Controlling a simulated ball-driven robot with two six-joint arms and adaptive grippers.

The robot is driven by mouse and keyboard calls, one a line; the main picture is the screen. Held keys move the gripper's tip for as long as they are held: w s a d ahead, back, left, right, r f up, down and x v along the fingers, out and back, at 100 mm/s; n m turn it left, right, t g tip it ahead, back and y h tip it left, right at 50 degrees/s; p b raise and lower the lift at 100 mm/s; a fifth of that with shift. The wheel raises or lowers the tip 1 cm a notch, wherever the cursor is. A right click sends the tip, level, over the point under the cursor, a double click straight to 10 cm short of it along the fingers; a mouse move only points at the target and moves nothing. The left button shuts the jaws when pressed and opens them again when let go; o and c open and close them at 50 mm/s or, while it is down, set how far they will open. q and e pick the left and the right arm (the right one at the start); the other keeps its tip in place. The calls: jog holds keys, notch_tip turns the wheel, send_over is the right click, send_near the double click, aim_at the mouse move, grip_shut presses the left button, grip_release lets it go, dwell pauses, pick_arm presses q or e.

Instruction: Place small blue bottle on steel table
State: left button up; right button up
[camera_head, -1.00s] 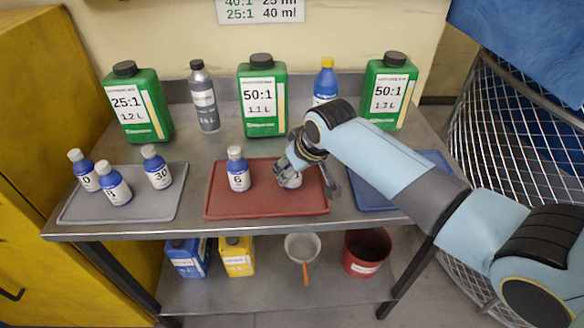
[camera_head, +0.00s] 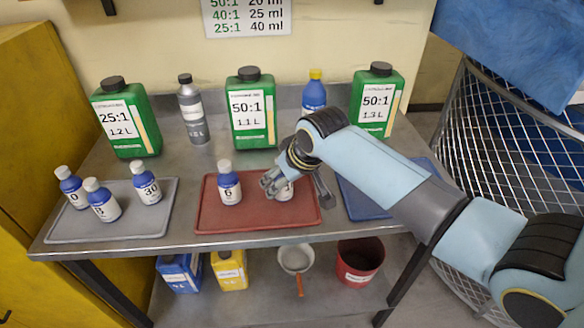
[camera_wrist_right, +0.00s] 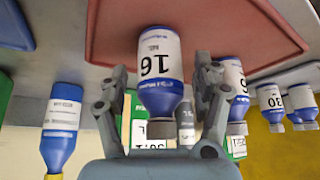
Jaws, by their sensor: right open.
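Several small blue bottles with white labels stand on trays on the steel table (camera_head: 180,165). The bottle marked 16 (camera_wrist_right: 160,65) stands upright on the red tray (camera_head: 243,219). In the head view it is mostly hidden behind my right gripper (camera_head: 292,186). In the right wrist view, which is upside down, the open fingers are on both sides of bottle 16, with gaps beside it. The bottle marked 6 (camera_head: 229,187) stands left of it on the red tray. Bottles 0 (camera_head: 72,190), 30 (camera_head: 146,187) and a third (camera_head: 102,204) stand on the grey tray (camera_head: 120,228). My left gripper is out of view.
Green canisters (camera_head: 126,120) (camera_head: 251,112) (camera_head: 377,102), a grey bottle (camera_head: 192,112) and a yellow-capped blue bottle (camera_head: 314,95) line the back. A blue tray (camera_head: 362,203) lies right, partly under my arm. The shelf below holds a red bucket (camera_head: 359,262) and pan (camera_head: 295,258).

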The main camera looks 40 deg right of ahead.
jog(key=v, duration=1)
jog(key=shift+r, duration=0.2)
jog(key=shift+s, duration=0.15)
